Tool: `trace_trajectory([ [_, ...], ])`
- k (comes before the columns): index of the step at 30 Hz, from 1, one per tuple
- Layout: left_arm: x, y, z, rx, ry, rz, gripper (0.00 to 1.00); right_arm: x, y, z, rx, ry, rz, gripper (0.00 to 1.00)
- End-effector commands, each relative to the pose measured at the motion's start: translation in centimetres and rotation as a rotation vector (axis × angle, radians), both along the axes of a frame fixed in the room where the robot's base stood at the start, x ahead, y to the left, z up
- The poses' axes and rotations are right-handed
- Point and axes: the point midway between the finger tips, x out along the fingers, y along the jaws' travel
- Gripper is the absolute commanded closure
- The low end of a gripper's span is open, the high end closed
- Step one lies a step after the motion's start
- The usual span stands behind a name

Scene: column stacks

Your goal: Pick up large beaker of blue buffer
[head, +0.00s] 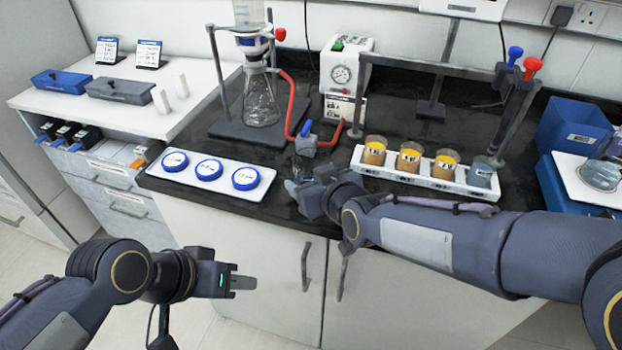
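No beaker shows plainly blue liquid. A clear beaker (602,176) with pale grey-blue contents stands on a white plate at the right edge. A smaller grey-blue vessel (482,174) sits in the right end of the white rack. I cannot tell which of them, if either, is the large beaker of blue buffer. My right gripper (298,192) is low over the counter's front edge, left of the rack; its fingers are largely hidden, and something clear shows beside it. My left gripper (244,283) is in front of the cabinet doors, below counter height, with nothing visible in it; its fingers show edge-on.
The white rack (420,182) also holds jars with yellow tops. A white tray (240,203) with blue-lidded dishes lies left of my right gripper. Behind stand a filter flask (261,100), a red hose (290,95) and a gauge pump (345,70).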

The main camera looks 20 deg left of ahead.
Motion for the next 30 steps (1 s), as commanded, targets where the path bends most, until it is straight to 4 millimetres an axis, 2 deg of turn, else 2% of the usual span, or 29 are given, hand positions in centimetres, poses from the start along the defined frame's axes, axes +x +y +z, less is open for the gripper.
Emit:
trace_trajectory([
  [14, 0.0, 0.0, 0.3, 0.0, 0.0, 0.0, 0.64, 0.0, 0.0, 1.0, 0.002, -0.003, -0.001, 0.64],
  [22, 0.0, 0.0, 0.9, 0.0, 0.0, 0.0, 0.64, 0.0, 0.0, 3.5, 0.002, -0.004, 0.0, 0.64],
  [30, 0.0, 0.0, 2.3, 0.0, 0.0, 0.0, 0.64, -2.3, -0.9, 6.4, 0.002, -0.004, 0.003, 0.64],
])
